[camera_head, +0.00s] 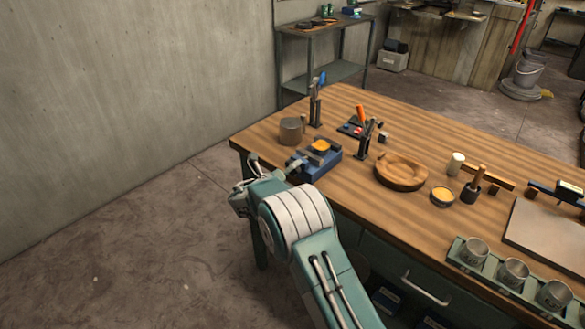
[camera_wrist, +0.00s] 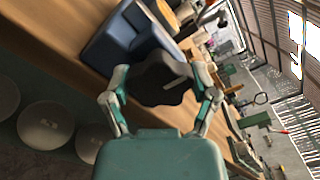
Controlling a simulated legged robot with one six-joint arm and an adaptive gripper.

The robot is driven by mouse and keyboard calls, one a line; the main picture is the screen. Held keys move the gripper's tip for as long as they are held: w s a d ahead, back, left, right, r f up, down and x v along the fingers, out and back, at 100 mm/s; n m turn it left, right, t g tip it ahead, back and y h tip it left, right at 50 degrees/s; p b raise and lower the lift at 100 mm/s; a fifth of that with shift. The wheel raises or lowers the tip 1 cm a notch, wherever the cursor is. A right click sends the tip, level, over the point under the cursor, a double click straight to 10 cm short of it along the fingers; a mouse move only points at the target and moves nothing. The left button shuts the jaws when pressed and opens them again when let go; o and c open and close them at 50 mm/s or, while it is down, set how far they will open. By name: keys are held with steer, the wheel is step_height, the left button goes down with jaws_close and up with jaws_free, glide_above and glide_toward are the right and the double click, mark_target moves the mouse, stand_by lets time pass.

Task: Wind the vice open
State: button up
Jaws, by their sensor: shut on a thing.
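The blue vice (camera_head: 322,163) stands on the near left edge of the wooden bench, with a yellow-orange piece (camera_head: 320,146) at its top. Its blue body also shows in the wrist view (camera_wrist: 127,42). A dark lobed knob (camera_wrist: 160,84) with a pale line on its face sits at the vice's near end. My gripper (camera_wrist: 163,80) is shut on this knob, one finger on each side. In the head view my gripper (camera_head: 293,170) is small and partly hidden by my wrist, and the knob cannot be made out. The gap between the vice's jaws is unclear.
A round wooden bowl (camera_head: 401,172) and a small yellow-filled tin (camera_head: 442,196) lie to the right. Open floor lies to the left.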

steer(key=shift+s+a+f, duration=0.1)
steer(key=shift+f, duration=0.25)
steer(key=o, duration=1)
steer(key=shift+a, duration=0.15)
steer(key=shift+r, duration=0.2)
steer(key=v, duration=1.2)
steer(key=shift+f, duration=0.15)
steer(key=shift+a, duration=0.1)
